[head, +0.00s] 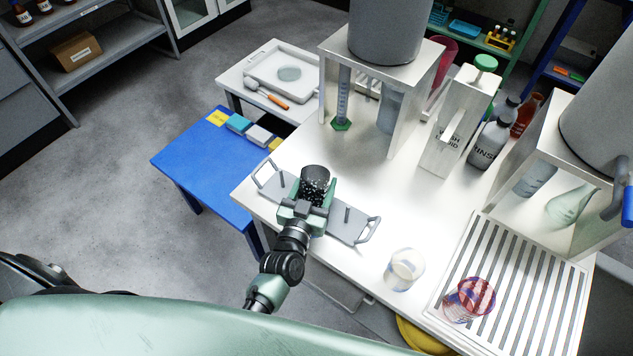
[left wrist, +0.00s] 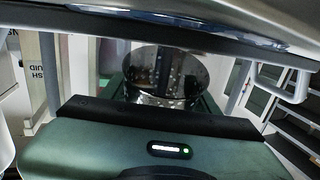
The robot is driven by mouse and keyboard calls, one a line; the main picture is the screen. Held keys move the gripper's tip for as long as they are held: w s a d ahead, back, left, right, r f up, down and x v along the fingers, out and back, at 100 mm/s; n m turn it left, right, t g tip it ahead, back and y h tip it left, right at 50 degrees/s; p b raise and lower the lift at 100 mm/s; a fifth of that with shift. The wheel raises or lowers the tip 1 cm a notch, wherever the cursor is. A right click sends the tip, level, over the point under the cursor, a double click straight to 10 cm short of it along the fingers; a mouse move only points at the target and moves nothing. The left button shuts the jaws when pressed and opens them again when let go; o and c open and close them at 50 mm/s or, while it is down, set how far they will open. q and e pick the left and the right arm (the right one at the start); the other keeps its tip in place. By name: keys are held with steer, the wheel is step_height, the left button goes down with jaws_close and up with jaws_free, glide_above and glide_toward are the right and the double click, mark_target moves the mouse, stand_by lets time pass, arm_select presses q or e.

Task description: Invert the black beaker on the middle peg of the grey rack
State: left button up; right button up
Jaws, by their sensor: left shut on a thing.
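The black beaker (head: 315,182), dark with pale specks, is over the middle of the grey rack (head: 345,229). My left gripper (head: 306,200) is shut on it. The beaker also shows between the jaws in the left wrist view (left wrist: 165,75), where the picture is turned over and the rack (left wrist: 180,28) crosses the top. The beaker looks mouth down, but I cannot tell how far it is over the middle peg, which is hidden. The rack's two outer pegs are bare and upright. My right gripper is not in view.
A clear beaker (head: 405,268) and a red-patterned beaker (head: 470,299), on a slatted drainer (head: 515,270), stand right of the rack. A wash-liquid dispenser (head: 455,125), rinse bottle (head: 488,145) and white stand (head: 370,60) are behind. The blue table (head: 190,160) is left.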

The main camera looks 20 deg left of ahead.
arm_select(q)
steer(key=shift+f, duration=0.4)
steer(key=o, duration=1.7)
steer(key=s, duration=0.7)
steer(key=shift+s+a+r+b, duration=0.15)
steer(key=shift+s+r+b, duration=0.1)
steer(key=shift+s+b, duration=0.15)
